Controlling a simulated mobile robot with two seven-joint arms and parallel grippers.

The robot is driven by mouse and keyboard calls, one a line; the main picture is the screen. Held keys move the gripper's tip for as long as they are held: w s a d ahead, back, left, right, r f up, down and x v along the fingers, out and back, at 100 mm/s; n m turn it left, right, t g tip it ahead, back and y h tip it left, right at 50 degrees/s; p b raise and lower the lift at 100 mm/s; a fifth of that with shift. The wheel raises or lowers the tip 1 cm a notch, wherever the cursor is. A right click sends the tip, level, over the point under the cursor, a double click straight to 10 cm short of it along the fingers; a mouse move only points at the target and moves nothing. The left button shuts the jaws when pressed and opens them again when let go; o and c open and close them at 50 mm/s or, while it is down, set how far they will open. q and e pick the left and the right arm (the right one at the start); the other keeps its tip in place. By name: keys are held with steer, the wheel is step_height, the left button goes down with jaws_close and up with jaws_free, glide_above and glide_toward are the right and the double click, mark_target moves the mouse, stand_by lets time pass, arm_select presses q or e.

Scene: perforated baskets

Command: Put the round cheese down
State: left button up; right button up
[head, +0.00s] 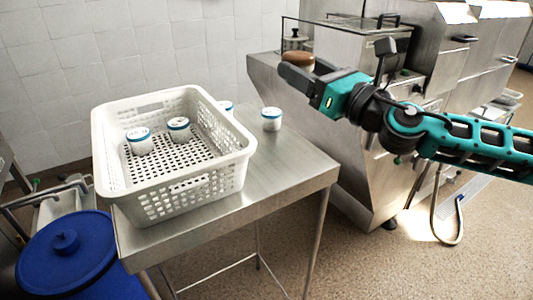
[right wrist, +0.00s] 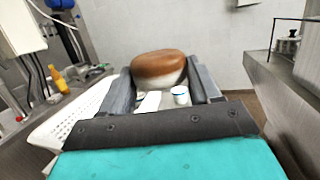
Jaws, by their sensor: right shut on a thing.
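The round cheese (right wrist: 158,68) has a brown top and a pale lower side. In the right wrist view it sits between the two fingers of my right gripper (right wrist: 165,88), which is shut on it. In the head view the cheese (head: 298,60) is at the tip of my right gripper (head: 312,76), held in the air to the right of and behind the steel table (head: 285,165). Part of the cheese is hidden by the gripper there. My left gripper is in neither view.
A white perforated basket (head: 200,187) stands on the table with two white tubs (head: 139,141) inside. Another tub (head: 271,119) stands on the table right of it, and one is partly hidden behind the basket. A blue lidded bin (head: 75,260) is at lower left. Steel equipment (head: 345,140) stands at right.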

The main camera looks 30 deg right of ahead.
glide_above(297, 172)
step_height(297, 172, down, 11)
step_height(297, 172, down, 3)
steer(key=shift+r+b, duration=0.1)
steer(key=shift+b, duration=0.3)
step_height(297, 172, down, 6)
steer(key=b, duration=0.5)
steer(key=shift+w+r, duration=0.1)
steer(key=shift+r, duration=0.1)
steer(key=shift+f+b, duration=0.55)
steer(key=shift+f, duration=0.05)
steer(key=o, duration=1.1)
